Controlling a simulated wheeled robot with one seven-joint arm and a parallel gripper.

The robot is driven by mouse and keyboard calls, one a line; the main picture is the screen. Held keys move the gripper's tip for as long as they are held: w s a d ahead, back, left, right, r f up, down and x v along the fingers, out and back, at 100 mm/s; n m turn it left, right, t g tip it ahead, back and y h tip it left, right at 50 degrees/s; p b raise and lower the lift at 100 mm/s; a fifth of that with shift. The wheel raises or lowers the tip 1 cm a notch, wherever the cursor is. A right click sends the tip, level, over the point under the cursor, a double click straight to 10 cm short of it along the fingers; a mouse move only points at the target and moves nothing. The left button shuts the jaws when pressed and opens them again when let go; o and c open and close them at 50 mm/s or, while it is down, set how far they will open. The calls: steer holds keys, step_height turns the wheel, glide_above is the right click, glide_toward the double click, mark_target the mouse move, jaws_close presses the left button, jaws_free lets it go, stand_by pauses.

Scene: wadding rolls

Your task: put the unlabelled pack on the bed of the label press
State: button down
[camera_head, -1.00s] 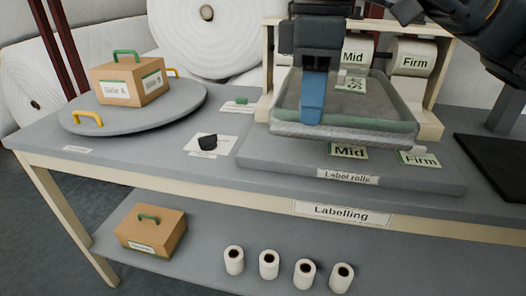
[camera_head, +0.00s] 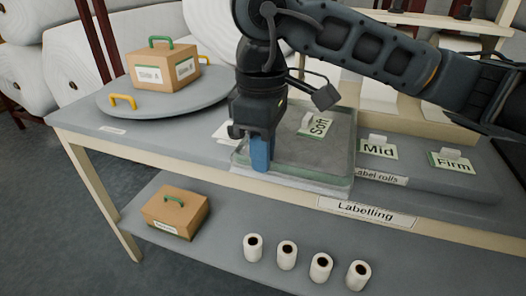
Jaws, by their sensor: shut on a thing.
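My gripper (camera_head: 260,153), with a blue finger, is shut on the left front part of a flat grey pack (camera_head: 290,157) with a pale greenish translucent edge. The pack is held roughly level at the bench's front; I cannot tell the gap beneath it. My arm hides much of what is behind. I cannot make out the label press or its bed in the present view.
A round grey turntable (camera_head: 200,102) with yellow handles bears a cardboard box (camera_head: 163,73). "Mid" (camera_head: 378,150) and "Firm" (camera_head: 452,161) cards stand on the label rolls base. The lower shelf holds another box (camera_head: 174,212) and several white rolls (camera_head: 287,255).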

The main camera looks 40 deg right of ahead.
steer(key=shift+f, duration=0.2)
steer(key=shift+f+b, duration=0.2)
steer(key=shift+b, duration=0.15)
steer(key=c, duration=1.2)
jaws_free()
steer(key=shift+r, duration=0.15)
